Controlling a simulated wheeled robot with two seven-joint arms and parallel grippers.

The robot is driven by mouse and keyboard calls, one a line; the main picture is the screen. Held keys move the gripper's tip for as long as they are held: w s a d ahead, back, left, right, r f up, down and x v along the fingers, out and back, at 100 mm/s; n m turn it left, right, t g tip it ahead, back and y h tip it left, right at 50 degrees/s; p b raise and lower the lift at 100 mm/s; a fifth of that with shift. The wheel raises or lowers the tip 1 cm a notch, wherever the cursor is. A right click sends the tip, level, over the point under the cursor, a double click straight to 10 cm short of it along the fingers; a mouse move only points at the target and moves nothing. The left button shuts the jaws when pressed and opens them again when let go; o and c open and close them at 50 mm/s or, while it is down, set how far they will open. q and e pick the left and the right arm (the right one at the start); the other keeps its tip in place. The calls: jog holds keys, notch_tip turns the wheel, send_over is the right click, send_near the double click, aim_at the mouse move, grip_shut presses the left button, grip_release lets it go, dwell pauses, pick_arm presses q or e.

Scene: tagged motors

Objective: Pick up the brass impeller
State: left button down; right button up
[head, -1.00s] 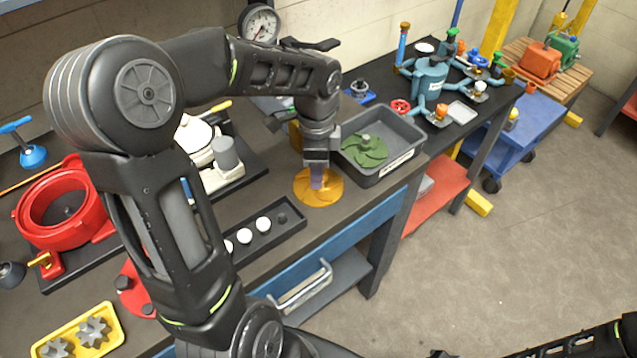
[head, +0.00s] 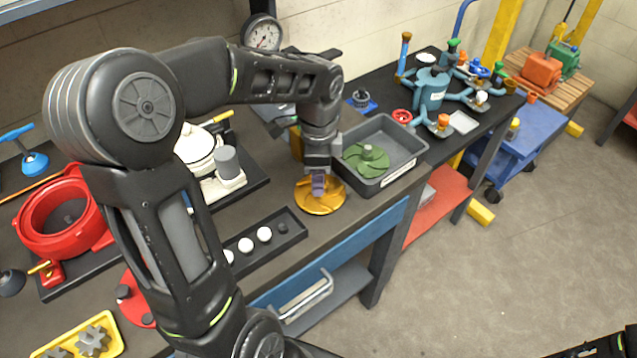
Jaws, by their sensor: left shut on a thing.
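The brass impeller (head: 322,204) is a round golden disc with vanes, at the bench's front edge beside the grey bin in the head view. My left gripper (head: 318,184) points down from above and is shut on the impeller's middle, where its fingers hide the hub. I cannot tell whether the impeller touches the bench or hangs just above it. My right gripper is out of view; only a dark part of that arm shows at the lower right corner.
The grey bin (head: 408,137) with a green impeller (head: 366,160) in it stands close to the right. A black tray (head: 292,226) with white balls lies front left. A red ring housing (head: 62,212) is far left. Open floor lies right.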

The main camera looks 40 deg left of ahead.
pick_arm(q)
notch_tip(320, 180, up, 9)
jog(key=shift+r+b, duration=0.1)
jog(key=shift+b, duration=0.3)
dwell(0.5)
